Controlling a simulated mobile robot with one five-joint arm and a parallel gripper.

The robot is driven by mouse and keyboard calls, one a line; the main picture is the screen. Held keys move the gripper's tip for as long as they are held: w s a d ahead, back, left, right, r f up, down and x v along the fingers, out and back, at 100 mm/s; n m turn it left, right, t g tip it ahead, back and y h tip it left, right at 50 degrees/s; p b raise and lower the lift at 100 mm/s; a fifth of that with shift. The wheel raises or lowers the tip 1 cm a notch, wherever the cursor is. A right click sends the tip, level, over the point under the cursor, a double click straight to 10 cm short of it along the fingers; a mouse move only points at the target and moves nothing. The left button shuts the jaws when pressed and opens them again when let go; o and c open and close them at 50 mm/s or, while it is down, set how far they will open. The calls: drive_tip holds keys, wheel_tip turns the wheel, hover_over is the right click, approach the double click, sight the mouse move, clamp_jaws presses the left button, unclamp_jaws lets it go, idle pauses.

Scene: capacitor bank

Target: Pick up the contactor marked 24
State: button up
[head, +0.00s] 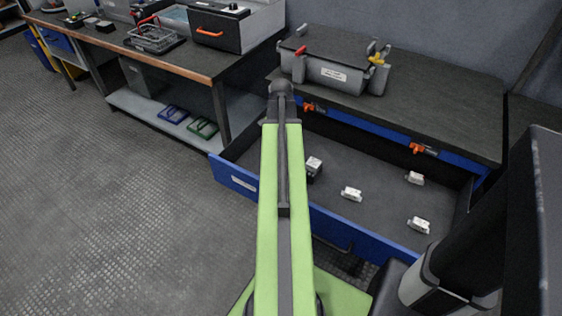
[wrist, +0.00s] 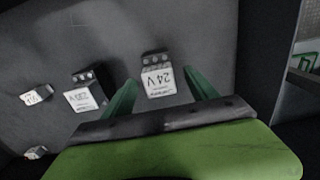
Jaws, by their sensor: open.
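The contactor marked 24 (wrist: 158,82), a dark block with a white face reading "24V", lies in the drawer in the wrist view. My gripper (wrist: 161,77) is open, its two green fingers apart on either side of that contactor. I see gaps between the fingers and its sides; its height relative to the fingers is hard to judge. A similar dark and white block (wrist: 86,92) lies to its left, its marking hard to read. In the head view I cannot make out the contactor marked 24 or my gripper's fingers; my arm covers part of the drawer.
The open blue drawer (head: 388,237) also holds a dark and white block (head: 314,168) and small white parts (head: 351,194), (head: 415,178), (head: 419,225). A grey case (head: 330,72) stands on the bench above. Orange clips (head: 424,149) sit on the bench's front edge. Floor at left is clear.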

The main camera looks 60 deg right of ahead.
wheel_tip(320, 180, down, 5)
drive_tip(key=b, duration=0.3)
drive_tip(key=shift+s+d+r+b, duration=0.1)
drive_tip(key=shift+d+r+b, duration=0.05)
drive_tip(key=shift+b, duration=0.2)
drive_tip(key=shift+r, duration=0.15)
drive_tip(key=shift+c, duration=0.2)
clamp_jaws()
